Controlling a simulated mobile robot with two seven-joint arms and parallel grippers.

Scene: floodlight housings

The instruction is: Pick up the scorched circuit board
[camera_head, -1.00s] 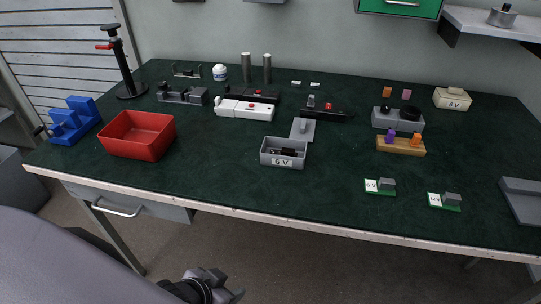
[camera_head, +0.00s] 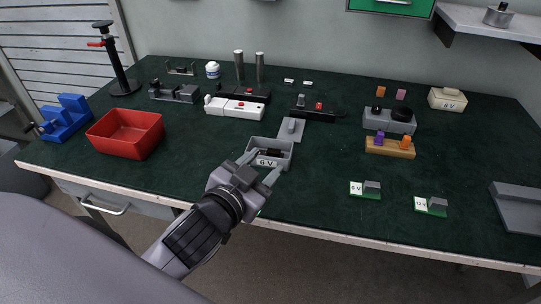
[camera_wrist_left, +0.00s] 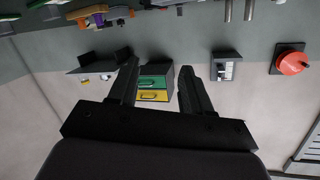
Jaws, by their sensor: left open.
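Two small green boards, each with a white label and a grey block, lie at the front right of the bench: one nearer the middle (camera_head: 365,190), one farther right (camera_head: 431,206). Neither shows a clear scorch mark at this size. An open grey housing marked 6 V (camera_head: 284,163) holds a dark part (camera_head: 271,152); I cannot tell whether a board is in it. My left gripper (camera_head: 262,166) is open, with its fingers spread in front of or over this housing. Its open fingers also show in the left wrist view (camera_wrist_left: 157,80), with nothing between them. My right gripper is out of view.
A red bin (camera_head: 125,134) and blue stepped block (camera_head: 66,116) stand at left. A grey lid (camera_head: 290,130) lies behind the housing. A wooden holder (camera_head: 390,148) with purple and orange parts stands at right. The front middle of the green bench is mostly clear.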

